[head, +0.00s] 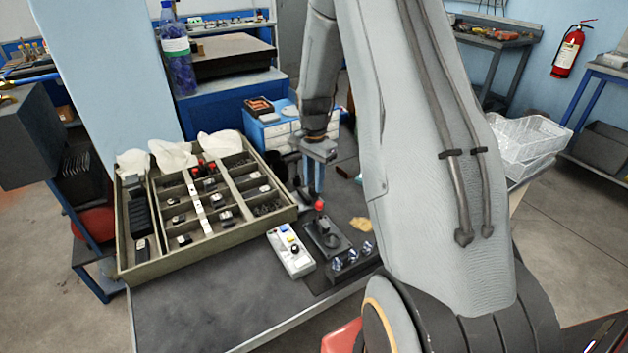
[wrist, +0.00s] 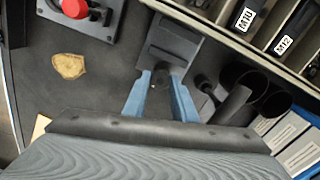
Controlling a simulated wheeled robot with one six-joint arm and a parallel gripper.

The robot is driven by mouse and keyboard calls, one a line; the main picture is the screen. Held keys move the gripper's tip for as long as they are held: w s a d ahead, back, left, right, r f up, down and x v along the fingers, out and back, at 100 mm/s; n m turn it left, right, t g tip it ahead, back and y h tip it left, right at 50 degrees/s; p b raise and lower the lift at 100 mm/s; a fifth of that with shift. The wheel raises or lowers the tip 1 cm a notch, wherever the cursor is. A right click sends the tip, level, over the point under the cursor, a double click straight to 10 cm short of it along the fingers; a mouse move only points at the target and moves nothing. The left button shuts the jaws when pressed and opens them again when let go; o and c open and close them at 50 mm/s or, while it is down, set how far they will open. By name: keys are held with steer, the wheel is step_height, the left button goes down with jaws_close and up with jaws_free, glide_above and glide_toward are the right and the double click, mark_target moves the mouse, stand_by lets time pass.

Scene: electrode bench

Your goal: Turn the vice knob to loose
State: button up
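The vice is a grey-blue block (wrist: 172,42) with a slot across it, at the top middle of the wrist view. A small dark knob (wrist: 160,77) is at its near end. My gripper (wrist: 161,82) has its two blue fingers apart, one on each side of the knob. I cannot tell whether the fingers touch it. In the head view my gripper (head: 314,188) points down over the back of the bench, behind the red-topped device. The vice is mostly hidden there, and the knob's setting cannot be read.
A red-topped device (head: 323,235) on a dark base stands close in front of my gripper. A white control box (head: 291,252) lies nearby. A compartmented tray (head: 130,262) fills the bench's left. Dark round cups (wrist: 243,73) sit right of the fingers. The front-left bench (head: 200,310) is clear.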

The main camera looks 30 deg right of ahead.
steer(key=shift+n, duration=0.3)
steer(key=n, duration=0.4)
steer(key=shift+w+r+n+p, duration=0.1)
steer(key=shift+n+p, duration=0.2)
steer(key=n, duration=0.5)
steer(key=shift+p, duration=0.3)
steer(key=n, duration=0.5)
steer(key=shift+n+p, duration=0.3)
steer(key=shift+n, duration=0.1)
steer(key=n, duration=0.4)
steer(key=shift+n, duration=0.4)
steer(key=o, duration=1)
